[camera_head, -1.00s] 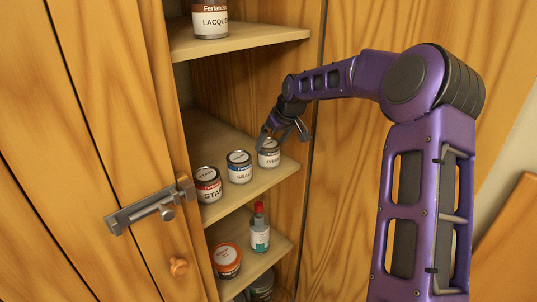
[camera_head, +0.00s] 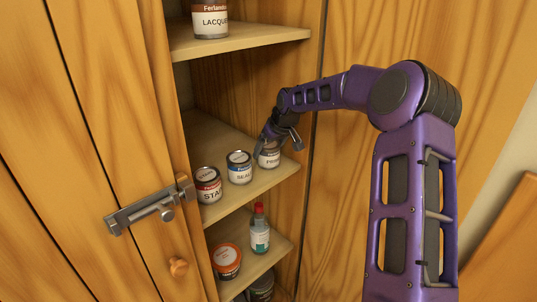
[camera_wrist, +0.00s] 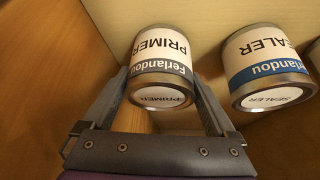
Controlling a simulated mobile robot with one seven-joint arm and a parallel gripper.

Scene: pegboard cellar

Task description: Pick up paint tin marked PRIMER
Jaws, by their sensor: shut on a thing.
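The paint tin marked PRIMER (camera_head: 269,159) stands at the right end of the middle shelf (camera_head: 234,200). In the wrist view the PRIMER tin (camera_wrist: 162,62) shows upside down, with a white label and a grey band. My gripper (camera_head: 268,143) reaches it from above and behind. Its two fingers (camera_wrist: 160,88) lie on either side of the tin and are shut on it. Whether the tin is clear of the shelf I cannot tell.
A blue-banded SEALER tin (camera_head: 239,167) stands close beside it, also in the wrist view (camera_wrist: 266,65). A red-banded tin (camera_head: 207,185) is further left. The LACQUER tin (camera_head: 210,19) is above; a red-capped bottle (camera_head: 260,232) and orange-lidded tin (camera_head: 226,260) are below.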

